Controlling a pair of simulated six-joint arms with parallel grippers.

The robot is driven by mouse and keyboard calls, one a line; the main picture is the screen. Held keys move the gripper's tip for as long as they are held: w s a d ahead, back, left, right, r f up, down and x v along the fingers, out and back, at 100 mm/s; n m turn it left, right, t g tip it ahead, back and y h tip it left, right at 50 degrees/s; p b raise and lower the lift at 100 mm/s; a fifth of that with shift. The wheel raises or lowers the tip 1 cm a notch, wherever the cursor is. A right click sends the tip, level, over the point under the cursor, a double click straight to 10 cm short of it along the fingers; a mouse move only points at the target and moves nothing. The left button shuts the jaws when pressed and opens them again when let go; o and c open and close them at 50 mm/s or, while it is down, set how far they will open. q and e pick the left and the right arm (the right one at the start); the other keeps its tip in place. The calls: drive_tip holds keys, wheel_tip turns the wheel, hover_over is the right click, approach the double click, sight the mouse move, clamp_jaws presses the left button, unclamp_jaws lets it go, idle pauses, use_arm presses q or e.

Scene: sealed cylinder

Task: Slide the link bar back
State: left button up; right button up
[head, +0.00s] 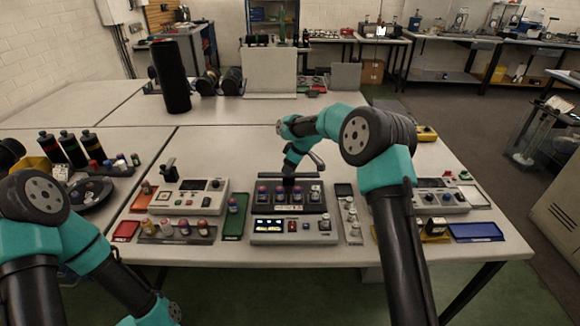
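A dark fixture (260,208) holds several small capped cylinders (278,194) in a row, at the middle of the front table. A thin pale bar (304,175) runs along the back of this fixture; it may be the link bar, but it is too small to be sure. My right gripper (289,182) points down over the middle of the fixture, at the bar and the row. Whether it touches the bar, and whether its fingers are open, I cannot tell. My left arm is at the lower left; its gripper is not in view.
A control box (268,239) with a lit display stands in front of the fixture. A green tray (233,222) is to its left, a strip of white knobs (350,215) to its right. Instrument boxes (187,198) flank both sides.

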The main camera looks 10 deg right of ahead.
drive_tip(key=v, duration=1.7)
drive_tip(key=shift+r, duration=0.2)
drive_tip(key=shift+d+f, duration=0.1)
drive_tip(key=shift+d, duration=0.05)
